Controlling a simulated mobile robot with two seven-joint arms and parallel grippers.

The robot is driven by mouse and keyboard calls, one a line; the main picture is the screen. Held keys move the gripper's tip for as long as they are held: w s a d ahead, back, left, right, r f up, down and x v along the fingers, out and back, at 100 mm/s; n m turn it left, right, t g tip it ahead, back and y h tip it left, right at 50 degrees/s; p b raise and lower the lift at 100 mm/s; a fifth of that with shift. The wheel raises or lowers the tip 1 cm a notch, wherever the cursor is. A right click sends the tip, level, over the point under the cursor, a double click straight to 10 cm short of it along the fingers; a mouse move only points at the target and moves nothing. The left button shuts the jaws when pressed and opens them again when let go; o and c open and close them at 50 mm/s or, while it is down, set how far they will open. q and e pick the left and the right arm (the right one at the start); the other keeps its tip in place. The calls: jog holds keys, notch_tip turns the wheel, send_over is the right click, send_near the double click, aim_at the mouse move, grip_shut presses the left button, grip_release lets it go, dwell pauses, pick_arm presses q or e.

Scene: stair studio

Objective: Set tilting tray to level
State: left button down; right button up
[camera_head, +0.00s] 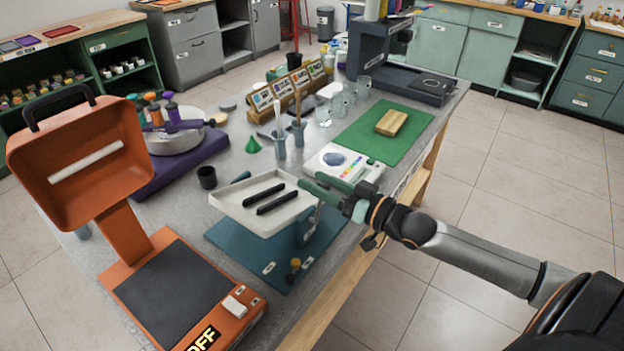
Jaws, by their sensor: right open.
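The tilting tray (243,206) is a shallow white tray with two black bars (270,198) lying in it. It stands raised on a support above a teal base plate (235,247), near the table's front right edge. A small yellow-topped knob (295,263) sits on the base near its front right. I cannot tell for sure whether the tray is level or slightly tilted. My right gripper (314,186) comes in from the right with green fingers. It is open and empty at the tray's right rear corner; whether it touches the rim is unclear. My left gripper is out of view.
An orange lightbox-like device (175,290) marked OFF stands left of the tray, its hood raised. A black cup (207,177) stands behind the tray. A white colour-chart device (340,160) and a green mat (383,133) with a wooden block (391,122) lie behind my gripper.

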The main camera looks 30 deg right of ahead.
jog(key=shift+x, duration=0.9)
grip_shut()
dwell(0.9)
